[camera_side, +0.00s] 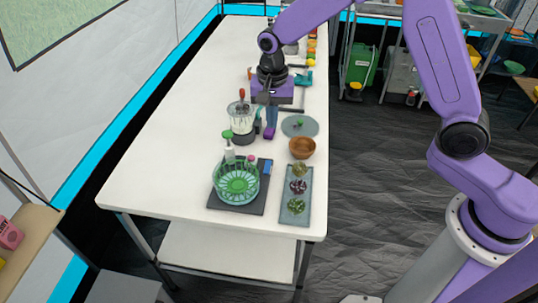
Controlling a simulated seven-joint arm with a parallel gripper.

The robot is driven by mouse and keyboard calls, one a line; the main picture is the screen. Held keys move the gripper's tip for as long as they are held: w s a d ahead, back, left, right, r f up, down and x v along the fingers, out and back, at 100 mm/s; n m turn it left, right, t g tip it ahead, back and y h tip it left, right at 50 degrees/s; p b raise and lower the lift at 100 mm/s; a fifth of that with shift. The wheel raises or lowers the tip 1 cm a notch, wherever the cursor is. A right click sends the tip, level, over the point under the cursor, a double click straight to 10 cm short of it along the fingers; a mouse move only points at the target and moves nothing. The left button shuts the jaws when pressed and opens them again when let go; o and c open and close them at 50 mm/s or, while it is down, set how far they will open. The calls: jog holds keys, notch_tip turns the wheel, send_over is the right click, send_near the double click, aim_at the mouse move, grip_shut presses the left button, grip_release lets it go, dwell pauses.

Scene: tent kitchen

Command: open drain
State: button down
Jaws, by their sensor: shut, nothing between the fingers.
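My gripper (269,131) points down over the white table, its fingers together and empty. It is just right of a clear jar-like device (242,118) with a red knob on top and a green part low at its left. I cannot tell whether the fingers touch it. A clear green ribbed bowl (236,183) stands nearer the camera on a dark square mat (254,206), with a white-and-green upright part at its back. No part is clearly recognisable as a drain, and I cannot tell whether anything is open.
A wooden bowl (302,147), a grey round plate (300,126) and a grey tray (296,213) with small heaps of food stand along the table's right side. Several small items line the far right edge. The table's left side (165,155) is clear.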

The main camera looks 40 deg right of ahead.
aim_at(269, 163)
jog(key=shift+w+d+f+m, duration=0.1)
jog(key=shift+w+f+m, duration=0.25)
jog(key=shift+w, duration=0.15)
jog(key=shift+w+d+f+m, duration=0.1)
jog(key=shift+w+f+m, duration=0.15)
jog(key=shift+w+m, duration=0.15)
notch_tip(269, 163, down, 14)
jog(key=shift+w+f, duration=0.1)
jog(key=shift+d+f, duration=0.1)
dwell(0.7)
jog(key=shift+s+a+r, duration=0.25)
jog(key=shift+s+a, duration=0.3)
notch_tip(269, 163, up, 14)
jog(key=w+d, duration=0.1)
jog(key=shift+w+d, duration=0.3)
dwell(0.4)
